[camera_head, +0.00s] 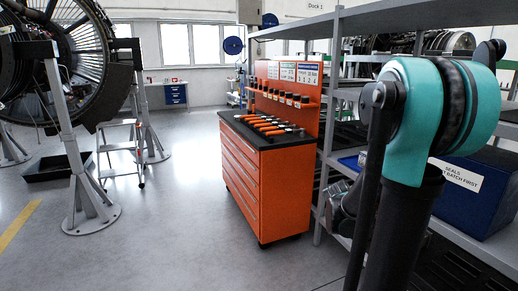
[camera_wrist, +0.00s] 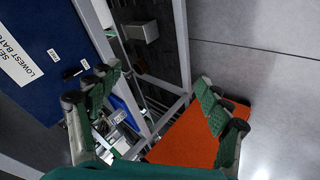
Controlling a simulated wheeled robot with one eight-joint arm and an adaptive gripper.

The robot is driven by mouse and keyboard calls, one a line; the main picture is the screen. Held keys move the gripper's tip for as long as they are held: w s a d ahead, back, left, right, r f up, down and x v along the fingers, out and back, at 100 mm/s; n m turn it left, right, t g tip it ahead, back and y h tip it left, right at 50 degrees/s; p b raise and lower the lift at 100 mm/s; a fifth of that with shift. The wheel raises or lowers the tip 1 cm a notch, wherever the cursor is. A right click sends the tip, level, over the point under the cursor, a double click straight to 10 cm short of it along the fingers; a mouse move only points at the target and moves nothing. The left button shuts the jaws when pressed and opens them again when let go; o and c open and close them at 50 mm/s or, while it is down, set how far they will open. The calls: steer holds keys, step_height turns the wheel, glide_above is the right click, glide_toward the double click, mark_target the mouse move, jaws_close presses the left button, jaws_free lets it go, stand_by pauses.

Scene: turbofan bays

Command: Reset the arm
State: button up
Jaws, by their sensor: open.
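My arm fills the right side of the head view, with a teal joint and dark links in front of the grey shelving. My gripper (camera_head: 345,200) shows partly behind the arm, beside the shelf. In the wrist view my gripper (camera_wrist: 155,80) has its two green-padded fingers wide apart, with nothing between them. The orange tool cart (camera_wrist: 185,135) lies beyond the right finger, and the blue seals bin (camera_wrist: 35,60) is beside the left finger. Whether the fingers touch anything is not clear.
The orange tool cart (camera_head: 262,175) stands left of the grey shelving (camera_head: 325,130). The labelled blue bin (camera_head: 480,205) sits on the shelf behind my arm. A turbofan (camera_head: 85,50) on grey stands (camera_head: 75,165) is at left. Open floor (camera_head: 190,220) lies between.

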steer(key=s+a+f+y, duration=0.3)
steer(key=s+a, duration=0.5)
steer(key=a, duration=0.1)
steer(key=s+a+f+g+y, duration=0.1)
steer(key=s+a+f+y, duration=0.2)
steer(key=s+a, duration=0.6)
steer(key=shift+y, duration=0.6)
